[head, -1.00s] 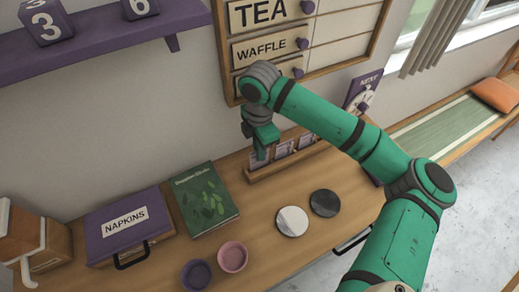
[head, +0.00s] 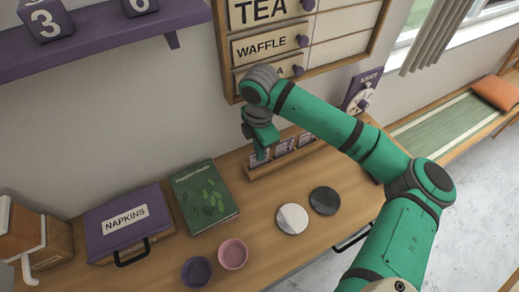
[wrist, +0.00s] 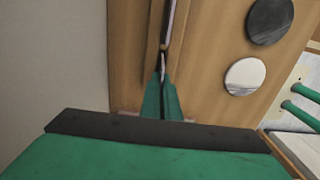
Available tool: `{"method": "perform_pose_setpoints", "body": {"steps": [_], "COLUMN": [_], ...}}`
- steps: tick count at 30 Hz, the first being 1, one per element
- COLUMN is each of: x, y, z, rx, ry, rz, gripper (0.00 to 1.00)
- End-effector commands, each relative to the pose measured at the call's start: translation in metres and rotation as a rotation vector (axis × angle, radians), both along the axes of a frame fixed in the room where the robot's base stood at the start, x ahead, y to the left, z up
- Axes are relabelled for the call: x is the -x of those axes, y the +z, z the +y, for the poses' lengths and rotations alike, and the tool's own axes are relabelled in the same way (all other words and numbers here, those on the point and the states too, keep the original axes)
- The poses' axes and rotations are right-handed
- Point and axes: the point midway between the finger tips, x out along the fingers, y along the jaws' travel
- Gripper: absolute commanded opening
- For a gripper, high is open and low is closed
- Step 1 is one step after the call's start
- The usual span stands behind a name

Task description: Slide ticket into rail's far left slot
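The wooden ticket rail (head: 284,163) stands on the counter against the wall. Two printed tickets show upright in its middle (head: 285,147) and right (head: 306,140) parts. My gripper (head: 261,155) points down at the rail's left end, its fingertips low at the slot there. A pale ticket (head: 256,163) shows beside the fingertips at that end, mostly hidden by them. In the wrist view the fingers (wrist: 161,82) are close together, with a thin edge between them, in line with the rail (wrist: 152,40). How deep this ticket sits is hidden.
A green book (head: 204,196), a napkin box (head: 128,222) and two small bowls (head: 232,255) are to the left. A white disc (head: 291,218) and a dark disc (head: 324,201) lie in front of the rail. The menu board (head: 270,48) hangs close behind my arm.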

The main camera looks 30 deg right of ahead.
Motion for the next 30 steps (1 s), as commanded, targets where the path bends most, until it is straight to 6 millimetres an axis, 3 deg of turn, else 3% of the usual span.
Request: {"method": "perform_pose_setpoints", "body": {"steps": [11, 15, 25, 30], "x": [0.000, 0.000, 0.000, -0.001], "y": [-0.002, -0.002, 0.001, 0.020], "z": [0.000, 0.000, 0.000, -0.001], "rx": [0.000, -0.001, 0.000, 0.002], "ry": [0.000, 0.000, 0.000, 0.001], "rz": [0.000, 0.000, 0.000, -0.003], "gripper": [0.00, 0.24, 0.24, 0.24]}}
